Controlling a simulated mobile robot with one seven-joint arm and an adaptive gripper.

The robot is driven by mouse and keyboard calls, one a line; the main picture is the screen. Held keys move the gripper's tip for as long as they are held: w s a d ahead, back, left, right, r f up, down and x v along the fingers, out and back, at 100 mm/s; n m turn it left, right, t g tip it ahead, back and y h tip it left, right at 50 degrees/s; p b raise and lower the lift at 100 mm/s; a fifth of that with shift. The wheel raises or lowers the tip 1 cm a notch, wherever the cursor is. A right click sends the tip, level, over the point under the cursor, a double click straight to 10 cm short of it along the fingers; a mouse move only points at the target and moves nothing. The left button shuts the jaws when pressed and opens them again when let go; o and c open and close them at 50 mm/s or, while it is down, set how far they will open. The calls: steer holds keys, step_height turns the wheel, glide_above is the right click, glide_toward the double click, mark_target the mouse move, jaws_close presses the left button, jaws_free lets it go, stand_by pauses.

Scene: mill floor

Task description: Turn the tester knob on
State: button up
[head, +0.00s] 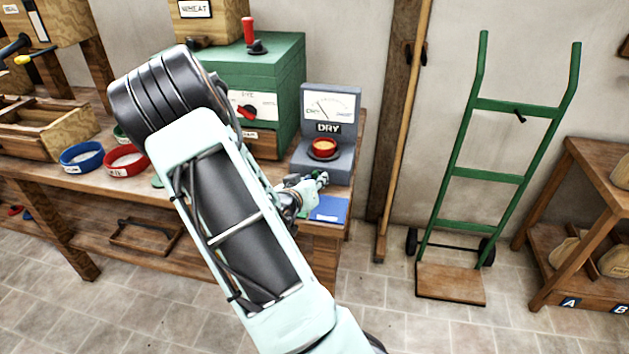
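The grey-blue tester (341,100) stands at the right end of the workbench. Its upright panel has a dial gauge (328,105) and a sign reading DRY. I cannot make out the tester knob; my gripper covers part of the base's lower front. My gripper (321,180) is just in front of the tester's base, pointing right. It is small and dark here, and I cannot tell whether its fingers are open or whether it touches the tester.
A green mill (272,75) with a red pointer knob (246,111) stands left of the tester. A blue pad (329,209) lies at the bench's front corner. Blue (82,157) and red (126,161) bowls are further left. A broom (403,130) and green hand truck (498,172) stand right.

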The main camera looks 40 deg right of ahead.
steer(key=v, duration=1.2)
steer(key=shift+r, duration=0.1)
steer(key=shift+w, duration=0.15)
